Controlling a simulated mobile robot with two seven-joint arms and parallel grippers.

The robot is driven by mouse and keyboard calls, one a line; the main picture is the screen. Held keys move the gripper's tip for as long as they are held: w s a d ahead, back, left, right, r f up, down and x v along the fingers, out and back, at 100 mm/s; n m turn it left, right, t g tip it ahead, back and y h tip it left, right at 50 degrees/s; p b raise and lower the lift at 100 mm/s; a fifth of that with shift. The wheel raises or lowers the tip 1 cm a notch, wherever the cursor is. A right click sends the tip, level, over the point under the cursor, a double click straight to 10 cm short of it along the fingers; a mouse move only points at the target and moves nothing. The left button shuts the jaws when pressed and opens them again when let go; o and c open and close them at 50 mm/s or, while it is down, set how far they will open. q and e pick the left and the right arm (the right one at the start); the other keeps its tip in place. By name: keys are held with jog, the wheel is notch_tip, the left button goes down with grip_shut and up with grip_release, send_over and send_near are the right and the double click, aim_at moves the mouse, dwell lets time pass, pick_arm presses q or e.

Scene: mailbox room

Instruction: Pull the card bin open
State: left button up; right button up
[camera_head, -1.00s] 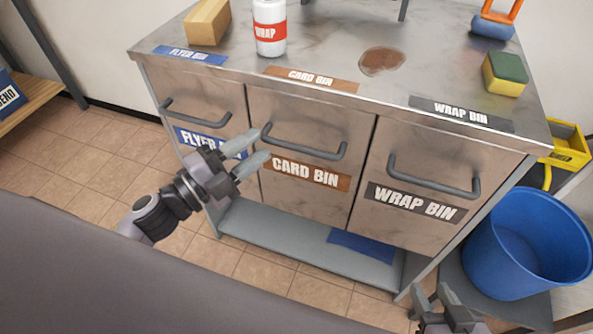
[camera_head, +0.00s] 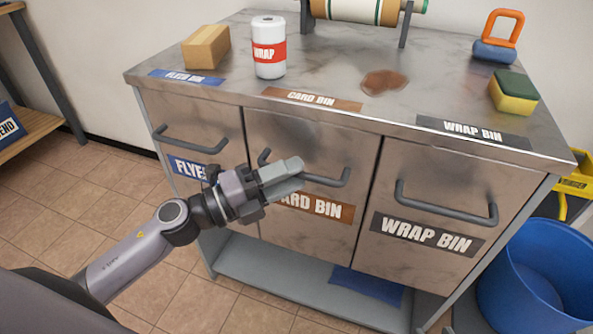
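The card bin (camera_head: 310,240) is the middle of three metal bin fronts in the bench. It has a brown CARD BIN label (camera_head: 335,209) and a grey bar handle (camera_head: 333,181). Its front looks flush with its neighbours. My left gripper (camera_head: 292,176) is at the left-middle part of this handle. Its fingers cover part of the bar and of the label, and the bar comes out to their right. Whether the fingers are closed on the bar or only around it cannot be told. My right gripper is not in view.
The flyer bin (camera_head: 205,118) is to the left and the wrap bin (camera_head: 430,190) to the right, both shut. A blue bucket (camera_head: 535,280) is at the right.

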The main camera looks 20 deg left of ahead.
pick_arm(q)
jog(key=shift+x, duration=0.85)
grip_shut()
jog(key=shift+s, duration=0.15)
